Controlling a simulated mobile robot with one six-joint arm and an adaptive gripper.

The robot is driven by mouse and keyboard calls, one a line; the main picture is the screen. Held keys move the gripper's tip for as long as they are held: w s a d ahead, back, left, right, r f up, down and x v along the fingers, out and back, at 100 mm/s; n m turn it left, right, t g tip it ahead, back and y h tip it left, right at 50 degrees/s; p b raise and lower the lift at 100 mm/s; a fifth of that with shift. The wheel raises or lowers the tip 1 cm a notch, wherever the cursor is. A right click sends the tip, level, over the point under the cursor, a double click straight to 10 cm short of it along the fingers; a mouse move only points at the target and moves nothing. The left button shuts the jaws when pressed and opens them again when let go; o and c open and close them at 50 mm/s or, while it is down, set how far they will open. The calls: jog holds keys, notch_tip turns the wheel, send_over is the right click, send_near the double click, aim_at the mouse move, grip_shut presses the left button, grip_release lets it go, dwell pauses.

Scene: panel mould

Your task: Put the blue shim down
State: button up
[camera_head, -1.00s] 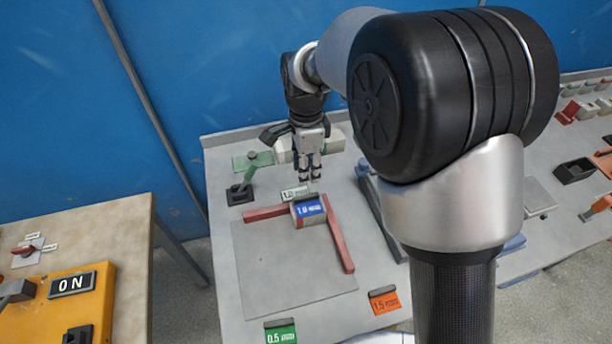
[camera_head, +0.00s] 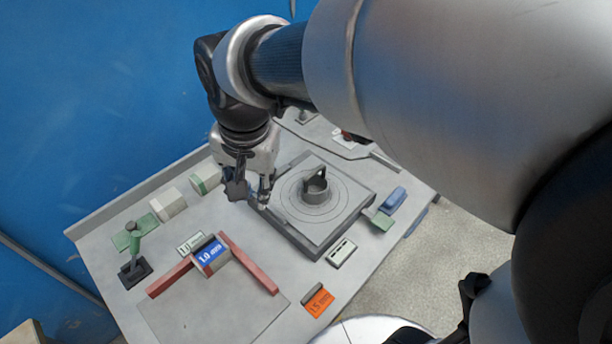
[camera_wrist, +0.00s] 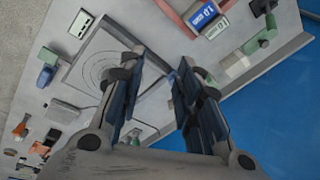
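The blue shim (camera_head: 211,254), marked 1.0 mm, sits in the corner of the red L-shaped fence (camera_head: 250,265) on the grey table. In the wrist view the blue shim (camera_wrist: 203,16) shows at the top, beyond my fingers. My gripper (camera_head: 251,198) is above the left edge of the round-marked fixture plate, right of and farther back than the shim. In the wrist view my gripper (camera_wrist: 158,98) has its two fingers apart with nothing between them.
An orange 1.5 mm block (camera_head: 318,301) lies near the front edge. A green lever (camera_head: 135,245) stands at left, with pale blocks (camera_head: 168,204) behind. The flat panel (camera_head: 190,308) before the fence is bare.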

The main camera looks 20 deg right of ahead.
jog(key=s+d+n+t, duration=0.2)
jog(key=s+d+n, duration=0.4)
jog(key=s, duration=0.8)
jog(key=d, duration=0.3)
jog(key=shift+s+r+n+h, duration=0.2)
jog(key=shift+n+h, duration=0.1)
jog(key=shift+n, duration=0.1)
jog(key=shift+a, duration=0.15)
